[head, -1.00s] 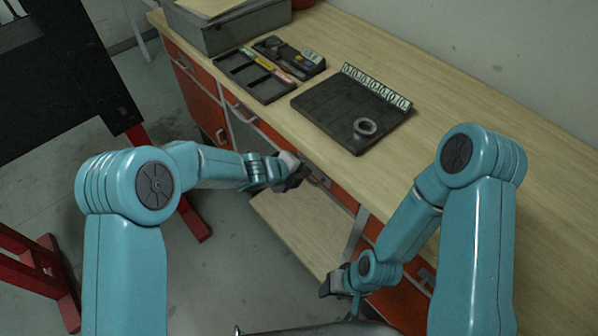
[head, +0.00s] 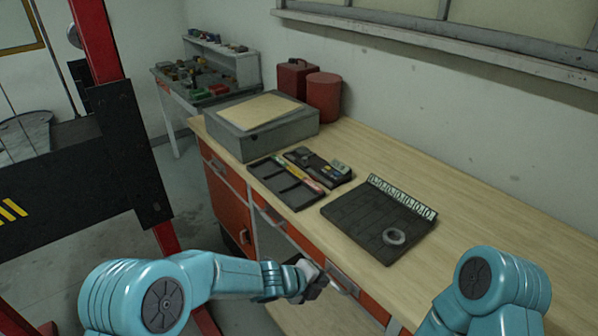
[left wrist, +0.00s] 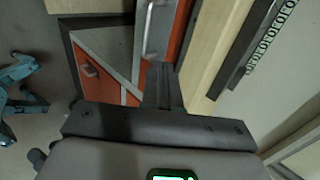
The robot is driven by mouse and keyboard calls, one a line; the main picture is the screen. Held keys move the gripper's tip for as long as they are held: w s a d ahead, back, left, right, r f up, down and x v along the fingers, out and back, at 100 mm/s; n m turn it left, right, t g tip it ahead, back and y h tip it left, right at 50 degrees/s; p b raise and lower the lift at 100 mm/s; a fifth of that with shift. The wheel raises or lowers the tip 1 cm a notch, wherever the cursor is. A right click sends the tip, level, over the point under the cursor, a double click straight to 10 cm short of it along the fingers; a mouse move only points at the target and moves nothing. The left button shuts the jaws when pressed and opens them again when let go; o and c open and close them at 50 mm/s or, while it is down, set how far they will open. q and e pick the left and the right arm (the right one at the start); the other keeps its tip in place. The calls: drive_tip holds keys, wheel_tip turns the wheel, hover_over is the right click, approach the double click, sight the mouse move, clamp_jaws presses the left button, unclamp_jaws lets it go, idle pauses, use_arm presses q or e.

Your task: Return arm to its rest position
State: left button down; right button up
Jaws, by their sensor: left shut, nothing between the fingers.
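My left arm is teal and comes in from the left in the head view. Its gripper (head: 312,283) is in front of the workbench's drawer fronts, below the edge of the top. In the left wrist view the gripper's dark fingers (left wrist: 162,88) are together, with nothing between them. My right arm shows at the lower right of the head view, only around one joint; its gripper is out of the frame there.
The workbench (head: 480,235) has orange drawers close to my left gripper. On it are a dark mat (head: 365,225) with a grey ring (head: 394,237), a black tray (head: 287,186) and a grey box (head: 263,125). A red-legged black stand (head: 90,160) is at left.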

use_arm(q)
drive_tip(key=a+f+n+y, duration=0.1)
drive_tip(key=a+f+n, duration=0.2)
drive_tip(key=a+f, duration=0.45)
drive_tip(key=s+a+f+n+g+y, duration=0.1)
drive_tip(key=s+a+f+n+g, duration=0.1)
drive_tip(key=s+a+f+n, duration=0.5)
drive_tip(key=s+a+n+g+y, duration=0.1)
drive_tip(key=s+a+n, duration=0.2)
drive_tip(key=s+n, duration=0.7)
drive_tip(key=s+a+f+n+g, duration=0.1)
drive_tip(key=s+a+n, duration=0.2)
drive_tip(key=s+n, duration=0.7)
drive_tip(key=shift+s+f+n+g+y+b, duration=0.25)
drive_tip(key=shift+n+g+y+b, duration=0.15)
drive_tip(key=shift+n, duration=0.2)
drive_tip(key=shift+a, duration=0.1)
